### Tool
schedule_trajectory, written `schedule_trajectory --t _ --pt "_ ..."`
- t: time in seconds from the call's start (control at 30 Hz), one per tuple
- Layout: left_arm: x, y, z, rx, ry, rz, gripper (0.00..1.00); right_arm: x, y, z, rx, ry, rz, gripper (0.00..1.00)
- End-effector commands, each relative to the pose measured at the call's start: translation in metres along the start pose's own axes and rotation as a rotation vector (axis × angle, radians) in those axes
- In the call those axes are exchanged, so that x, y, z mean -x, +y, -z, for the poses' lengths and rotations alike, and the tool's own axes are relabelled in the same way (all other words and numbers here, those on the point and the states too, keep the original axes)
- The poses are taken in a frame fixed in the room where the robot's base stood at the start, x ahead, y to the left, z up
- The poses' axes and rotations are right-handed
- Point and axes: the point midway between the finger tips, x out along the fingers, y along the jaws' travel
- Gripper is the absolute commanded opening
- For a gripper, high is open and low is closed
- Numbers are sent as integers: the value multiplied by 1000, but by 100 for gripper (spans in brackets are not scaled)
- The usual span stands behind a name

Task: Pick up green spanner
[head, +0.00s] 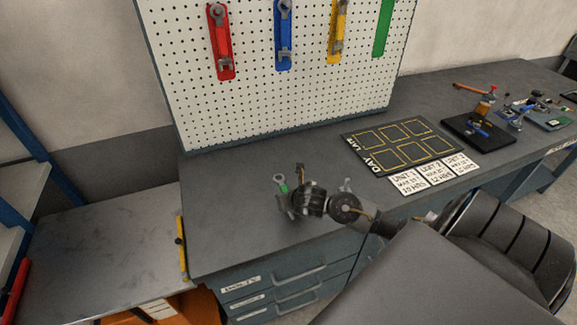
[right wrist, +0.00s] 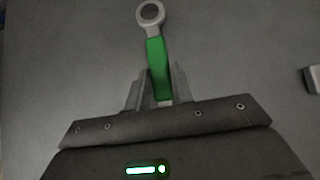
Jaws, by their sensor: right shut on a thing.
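The green spanner (right wrist: 156,58) has a grey ring end and a green handle. In the right wrist view it stands out between the fingers of my right gripper (right wrist: 155,88), which is shut on the handle. In the head view the green handle (head: 284,188) shows just left of my right gripper (head: 290,198), over the front left part of the grey workbench (head: 240,175). My left gripper is not in view.
A pegboard (head: 265,110) behind holds red (head: 222,55), blue (head: 284,50) and yellow (head: 336,45) holders with spanners. The green holder (head: 383,28) looks empty. A black mat (head: 400,145) and white label cards (head: 435,172) lie right of the gripper.

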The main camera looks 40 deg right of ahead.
Motion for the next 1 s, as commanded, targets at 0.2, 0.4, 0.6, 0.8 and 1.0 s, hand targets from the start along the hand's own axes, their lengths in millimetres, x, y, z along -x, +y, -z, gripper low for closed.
schedule_trajectory --t 0.2,0.4,0.6,0.8,1.0 --pt "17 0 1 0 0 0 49 17 0 -19 0 -4 -1 0" --pt "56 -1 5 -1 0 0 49 71 -10 -33 3 0 0 0" --pt "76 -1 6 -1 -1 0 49 121 -26 -24 7 0 1 0" --pt "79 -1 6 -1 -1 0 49 158 -40 -8 9 0 -1 0" --pt "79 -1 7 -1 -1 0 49 179 -48 0 2 -1 0 0"
